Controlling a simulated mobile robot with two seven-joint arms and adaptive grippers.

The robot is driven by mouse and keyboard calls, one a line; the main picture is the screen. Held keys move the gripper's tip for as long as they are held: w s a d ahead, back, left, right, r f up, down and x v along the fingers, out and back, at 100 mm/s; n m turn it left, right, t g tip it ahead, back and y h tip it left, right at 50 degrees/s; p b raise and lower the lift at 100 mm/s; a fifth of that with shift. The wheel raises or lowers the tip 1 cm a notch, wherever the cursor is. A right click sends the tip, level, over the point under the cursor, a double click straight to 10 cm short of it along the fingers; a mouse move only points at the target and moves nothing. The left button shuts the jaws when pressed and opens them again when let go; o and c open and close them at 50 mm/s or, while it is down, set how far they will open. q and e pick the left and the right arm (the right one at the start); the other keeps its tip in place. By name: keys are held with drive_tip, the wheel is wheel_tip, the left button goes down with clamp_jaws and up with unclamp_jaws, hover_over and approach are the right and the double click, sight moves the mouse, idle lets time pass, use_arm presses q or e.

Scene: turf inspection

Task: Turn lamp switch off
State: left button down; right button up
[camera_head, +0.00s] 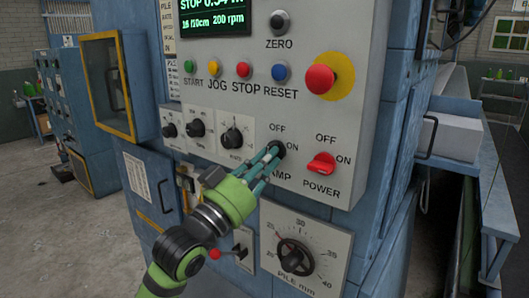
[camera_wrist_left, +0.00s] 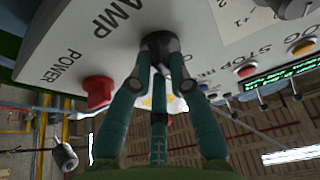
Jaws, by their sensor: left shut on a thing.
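The lamp switch (camera_head: 279,148) is a black rotary knob on the grey control panel, with OFF and ON printed above and right of it. My left gripper (camera_head: 270,158) reaches up from below with its green fingers shut on this knob. In the left wrist view the fingertips close around the black lamp switch (camera_wrist_left: 160,42) beside the AMP lettering. The fingers hide much of the knob, so its pointing direction cannot be told. My right gripper is not in view.
The red power switch (camera_head: 321,163) sits just right of the lamp switch. A red emergency button (camera_head: 320,79) and several coloured buttons are above. Small black knobs (camera_head: 196,128) are to the left, and a large dial (camera_head: 293,257) is below. An open yellow-framed door (camera_head: 105,85) stands left.

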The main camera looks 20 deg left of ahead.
use_arm(q)
drive_tip(key=shift+r+n+y+p, duration=0.1)
drive_tip(key=shift+n+y+p, duration=0.45)
drive_tip(key=shift+n, duration=0.55)
drive_tip(key=shift+d+t, duration=0.1)
drive_tip(key=shift+t, duration=0.3)
drive_tip(key=c, duration=1.1)
unclamp_jaws()
drive_tip(key=shift+c, duration=0.2)
drive_tip(key=v, duration=0.7)
drive_tip(key=shift+s, duration=0.3)
